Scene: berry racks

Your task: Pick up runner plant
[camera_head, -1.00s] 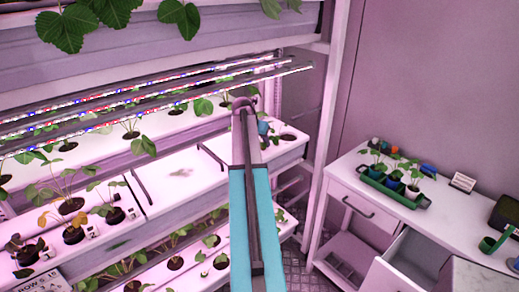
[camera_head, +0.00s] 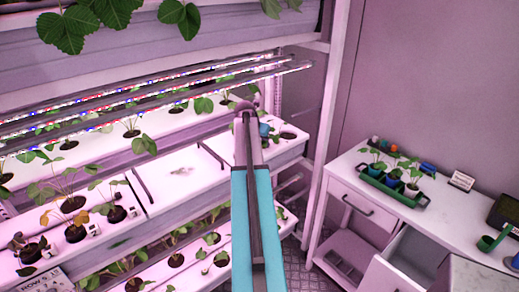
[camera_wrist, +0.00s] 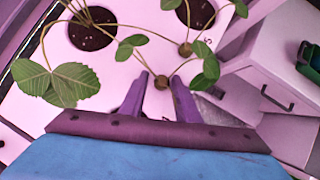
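In the wrist view, a small runner plant (camera_wrist: 162,83) sits as a little brown plug on the white shelf, with thin stems and green leaves reaching up to its right. My gripper (camera_wrist: 162,79) is open, its two purple fingers apart with the plug between their tips. I see gaps on both sides of the plug. A second small plug (camera_wrist: 185,48) with leaves lies just beyond, up and right. In the head view my arm hides the fingers and the runner plant.
Larger plants grow from dark soil holes (camera_wrist: 92,32) close to the left and beyond. Big leaves (camera_wrist: 62,82) hang left of my fingers. Light bars (camera_head: 150,92) run above the white shelf. A side table (camera_head: 340,182) with a green plant tray (camera_head: 399,195) stands at the right.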

